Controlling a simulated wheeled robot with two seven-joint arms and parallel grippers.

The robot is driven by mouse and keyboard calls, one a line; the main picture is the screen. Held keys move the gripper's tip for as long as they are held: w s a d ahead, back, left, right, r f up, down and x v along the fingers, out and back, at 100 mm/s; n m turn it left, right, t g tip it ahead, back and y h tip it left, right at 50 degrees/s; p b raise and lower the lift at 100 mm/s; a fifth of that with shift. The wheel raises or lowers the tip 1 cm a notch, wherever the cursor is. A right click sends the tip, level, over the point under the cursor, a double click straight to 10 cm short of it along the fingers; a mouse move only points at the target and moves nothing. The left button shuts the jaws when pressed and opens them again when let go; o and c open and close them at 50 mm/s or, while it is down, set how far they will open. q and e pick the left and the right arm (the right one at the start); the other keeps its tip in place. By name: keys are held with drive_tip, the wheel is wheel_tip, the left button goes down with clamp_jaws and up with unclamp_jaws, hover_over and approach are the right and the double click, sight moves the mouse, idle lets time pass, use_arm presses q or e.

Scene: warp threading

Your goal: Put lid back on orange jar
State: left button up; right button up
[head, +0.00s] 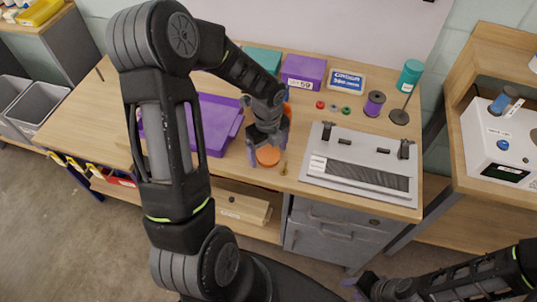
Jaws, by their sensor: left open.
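An orange round disc, which looks like the lid (268,157), shows near the front edge of the wooden table, directly below my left gripper (267,150). My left gripper is open and points down, with its fingers on either side of the disc. I cannot tell whether they touch it. A bit of orange behind the gripper, which looks like the orange jar (288,108), is mostly hidden by my wrist. My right gripper (358,285) is low at the bottom of the view, away from the table; its jaws are too unclear to read.
A purple tray (222,125) lies left of my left gripper. A grey-white panel (335,180) lies to the right. Behind are a purple box (302,72), a blue-white box (347,81), a purple spool (374,103) and a green bottle (409,76). A small brass piece (284,168) lies near the disc.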

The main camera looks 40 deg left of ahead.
sight(268, 155)
idle(0.4)
use_arm(q)
drive_tip(key=c, duration=1.4)
wheel_tip(268, 155, up, 10)
drive_tip(key=shift+b, duration=0.5)
